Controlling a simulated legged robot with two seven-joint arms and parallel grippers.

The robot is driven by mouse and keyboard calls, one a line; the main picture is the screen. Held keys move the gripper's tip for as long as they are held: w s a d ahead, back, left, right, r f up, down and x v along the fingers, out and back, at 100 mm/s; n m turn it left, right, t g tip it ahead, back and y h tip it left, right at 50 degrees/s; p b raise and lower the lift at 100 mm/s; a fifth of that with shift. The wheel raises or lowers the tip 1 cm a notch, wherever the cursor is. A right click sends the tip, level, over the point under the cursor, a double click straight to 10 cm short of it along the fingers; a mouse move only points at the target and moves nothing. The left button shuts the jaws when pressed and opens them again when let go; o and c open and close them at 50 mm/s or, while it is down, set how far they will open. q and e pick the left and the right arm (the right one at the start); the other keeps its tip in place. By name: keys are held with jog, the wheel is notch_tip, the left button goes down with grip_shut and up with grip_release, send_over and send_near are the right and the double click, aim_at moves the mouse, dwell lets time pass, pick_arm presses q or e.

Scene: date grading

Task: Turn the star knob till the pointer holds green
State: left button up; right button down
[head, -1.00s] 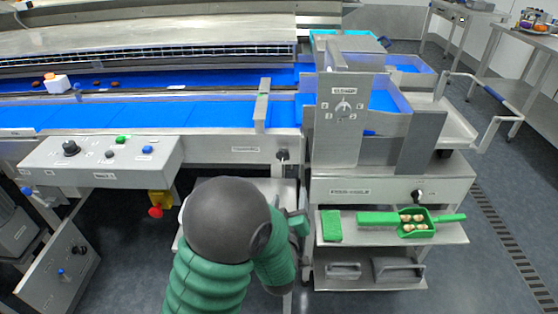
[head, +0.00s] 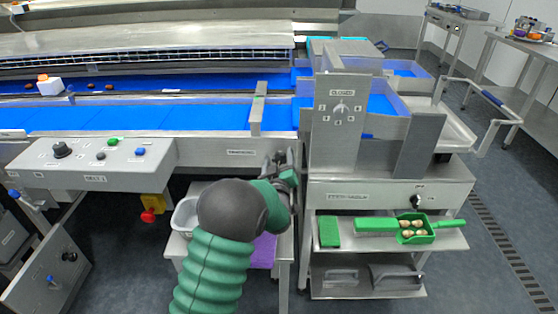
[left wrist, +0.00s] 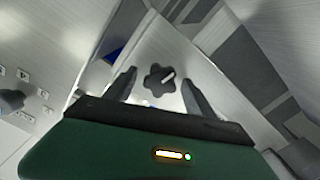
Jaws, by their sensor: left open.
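The dark star knob (left wrist: 160,80) with a white line on it shows in the left wrist view, between the two fingers of my left gripper (left wrist: 158,88). The fingers are open, one on each side, with gaps to the knob. In the head view my left gripper (head: 284,166) is at the belt frame's right end, beside the tracking label (head: 241,153), and hides the knob. An upright bar (head: 258,108) with a small green mark at its top stands over the blue belt (head: 150,118). I cannot make out a pointer reading. My right gripper is out of view.
A control box (head: 95,168) with knobs and buttons is at the left. A steel cart (head: 390,190) stands close on the right, with a green scoop (head: 415,232) on its shelf. A low stand below my arm holds a pale bin (head: 186,222) and something purple (head: 263,250).

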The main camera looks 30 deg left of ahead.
pick_arm(q)
jog(key=shift+w+a, duration=0.15)
jog(key=shift+a, duration=0.15)
jog(key=shift+d, duration=0.25)
jog(key=c, duration=1.4)
jog(key=shift+o, duration=0.2)
jog(key=shift+d+r+m+p, duration=0.15)
jog(key=shift+m+p, duration=0.2)
jog(key=shift+m, duration=1.65)
jog(key=o, duration=1.4)
jog(key=shift+c, duration=0.2)
